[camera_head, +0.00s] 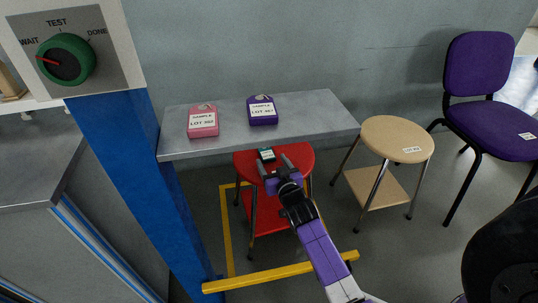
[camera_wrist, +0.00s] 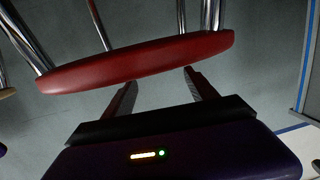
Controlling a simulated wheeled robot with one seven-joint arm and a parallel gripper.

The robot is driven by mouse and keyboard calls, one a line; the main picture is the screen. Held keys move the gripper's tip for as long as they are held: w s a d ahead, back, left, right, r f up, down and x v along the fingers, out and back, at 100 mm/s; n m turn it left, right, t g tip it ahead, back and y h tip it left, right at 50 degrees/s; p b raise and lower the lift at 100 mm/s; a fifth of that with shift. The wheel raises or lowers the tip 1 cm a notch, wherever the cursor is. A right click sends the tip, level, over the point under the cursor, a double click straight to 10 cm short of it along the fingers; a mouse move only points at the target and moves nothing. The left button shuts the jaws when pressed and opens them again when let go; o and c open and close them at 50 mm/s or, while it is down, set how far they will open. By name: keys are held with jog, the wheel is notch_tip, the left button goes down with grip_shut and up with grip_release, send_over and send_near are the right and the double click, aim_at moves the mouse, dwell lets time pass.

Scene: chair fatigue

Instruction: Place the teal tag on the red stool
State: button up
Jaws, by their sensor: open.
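The red stool (camera_head: 298,160) stands under the front edge of the grey shelf. A small dark teal tag with a white label (camera_head: 266,155) appears to lie on its seat, close to the shelf edge. My gripper (camera_head: 275,162) is open at the seat, with its fingertips just on the near side of the tag. Nothing shows between the fingers. In the wrist view the red seat (camera_wrist: 140,62) is seen edge-on and upside down, with its chrome legs upward. My open fingers (camera_wrist: 160,78) point at its rim there. The tag does not show in that view.
The grey shelf (camera_head: 300,112) overhangs the back of the stool and bears a pink tag (camera_head: 203,121) and a purple tag (camera_head: 262,110). A blue post (camera_head: 130,180) stands left, a yellow bar (camera_head: 275,277) in front. A wooden stool (camera_head: 395,135) and purple chair (camera_head: 480,65) stand right.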

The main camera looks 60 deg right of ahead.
jog(key=s+a+n+t+y, duration=0.15)
jog(key=s+a, duration=0.25)
jog(key=a, duration=0.4)
jog(key=s+a+n+y+p, duration=0.15)
jog(key=s+a, duration=0.25)
jog(key=a, duration=0.5)
jog(key=s+a+n+t+y, duration=0.15)
jog(key=s+a, duration=0.25)
jog(key=a, duration=0.4)
jog(key=s+a+r+n+y, duration=0.4)
jog(key=s+a+r+y, duration=0.2)
jog(key=s+a+r, duration=0.6)
jog(key=shift+s+a+y, duration=0.35)
jog(key=shift+s+a, duration=0.8)
notch_tip(320, 180, up, 31)
jog(key=p, duration=3)
jog(key=shift+p, duration=0.4)
